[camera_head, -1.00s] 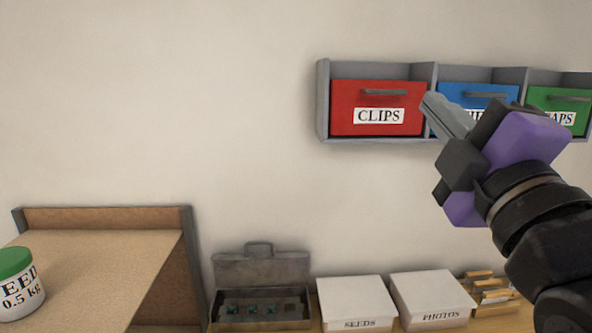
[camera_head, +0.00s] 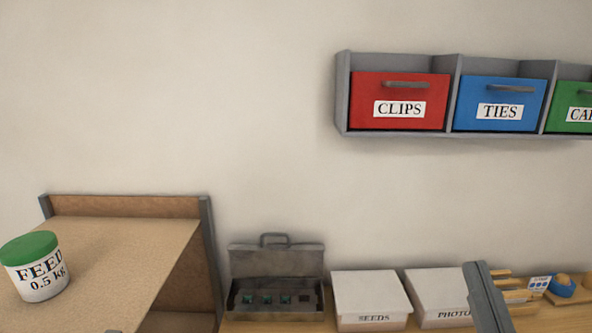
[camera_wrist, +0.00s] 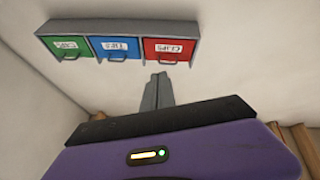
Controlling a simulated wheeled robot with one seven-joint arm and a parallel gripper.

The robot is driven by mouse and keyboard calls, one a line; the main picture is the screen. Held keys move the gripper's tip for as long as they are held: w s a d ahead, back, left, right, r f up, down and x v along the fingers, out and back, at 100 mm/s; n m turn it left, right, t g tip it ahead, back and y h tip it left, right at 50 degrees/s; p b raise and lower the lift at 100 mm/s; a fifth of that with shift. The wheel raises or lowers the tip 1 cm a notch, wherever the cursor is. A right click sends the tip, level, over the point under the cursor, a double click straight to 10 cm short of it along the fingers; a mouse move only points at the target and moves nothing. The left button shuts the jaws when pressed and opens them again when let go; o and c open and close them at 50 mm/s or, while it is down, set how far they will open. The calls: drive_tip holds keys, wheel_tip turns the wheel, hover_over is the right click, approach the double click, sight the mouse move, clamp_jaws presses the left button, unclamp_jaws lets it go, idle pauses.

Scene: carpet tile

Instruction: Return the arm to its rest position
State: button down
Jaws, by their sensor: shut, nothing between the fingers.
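My gripper (camera_head: 484,296) shows in the head view only as grey fingers at the lower right, in front of the white PHOTOS box (camera_head: 437,293). The rest of my arm is out of that view. In the wrist view my gripper (camera_wrist: 158,82) is shut and empty, its grey fingers together below the wall drawers. The red CLIPS drawer (camera_head: 399,102), blue TIES drawer (camera_head: 500,104) and green drawer (camera_head: 577,106) all look closed in the grey wall rack (camera_head: 342,100). The fingers are well apart from the drawers in the head view.
A worktop below holds an open grey toolbox (camera_head: 277,262), a white SEEDS box (camera_head: 371,294) and small items at the right. A FEED tub (camera_head: 35,268) with a green lid stands on a tan board (camera_head: 125,245) at left.

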drive_tip(key=s+a+f+m+g+y, duration=0.1)
drive_tip(key=s+f+g, duration=0.7)
drive_tip(key=s+f, duration=1.9)
drive_tip(key=shift+s+f+m+g+y, duration=0.2)
drive_tip(key=shift+s+m+g+y, duration=0.1)
drive_tip(key=shift+s+m+g, duration=0.15)
drive_tip(key=shift+w, duration=0.15)
